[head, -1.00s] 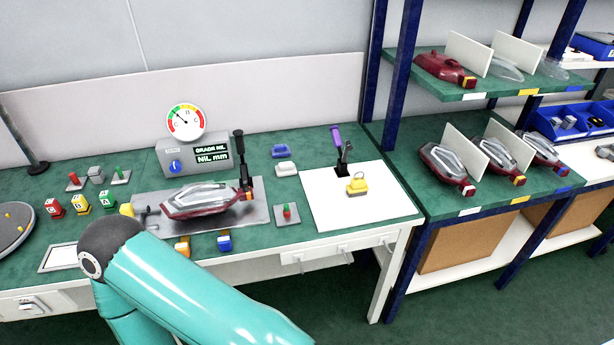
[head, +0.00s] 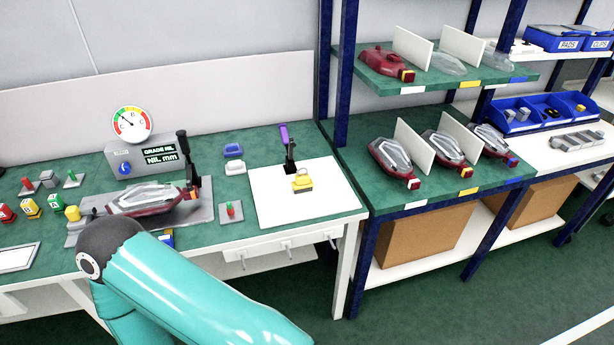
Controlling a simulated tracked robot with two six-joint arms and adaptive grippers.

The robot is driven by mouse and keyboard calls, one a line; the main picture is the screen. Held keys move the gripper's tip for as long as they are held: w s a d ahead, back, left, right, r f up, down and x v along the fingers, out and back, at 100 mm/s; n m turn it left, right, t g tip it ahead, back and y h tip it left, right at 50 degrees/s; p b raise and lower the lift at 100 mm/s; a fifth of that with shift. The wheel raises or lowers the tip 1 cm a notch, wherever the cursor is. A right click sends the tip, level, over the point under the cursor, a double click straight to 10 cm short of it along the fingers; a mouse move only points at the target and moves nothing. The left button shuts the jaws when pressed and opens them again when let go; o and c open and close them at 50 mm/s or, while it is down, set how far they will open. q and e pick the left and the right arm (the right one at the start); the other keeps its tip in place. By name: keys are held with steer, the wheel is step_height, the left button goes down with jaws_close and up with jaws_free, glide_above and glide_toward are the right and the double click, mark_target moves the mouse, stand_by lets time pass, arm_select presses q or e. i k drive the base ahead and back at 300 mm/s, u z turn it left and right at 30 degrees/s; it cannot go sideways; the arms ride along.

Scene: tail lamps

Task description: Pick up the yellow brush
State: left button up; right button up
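A small yellow object with a raised loop-like handle and a paler base, which looks like the yellow brush (head: 302,182), sits on the white mat (head: 330,203) at the right end of the green workbench. Nothing touches it from above. It is small in the picture, so its bristles cannot be made out. Neither of my grippers is in view. Only a teal link and dark joint of one of my arms show at the lower left, in front of the bench.
A black stand with a purple top (head: 287,148) rises just behind the brush. A tail lamp (head: 150,198) lies on a grey plate to the left. A blue block (head: 233,150) and a white block (head: 235,167) lie near the mat. A shelf rack (head: 440,190) with lamps stands right of the bench.

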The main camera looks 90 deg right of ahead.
mark_target(303, 183)
steer(key=z, duration=0.1)
steer(key=k, duration=1.6)
steer(key=z, duration=1.3)
steer(key=i, duration=1)
steer(key=u, duration=0.1)
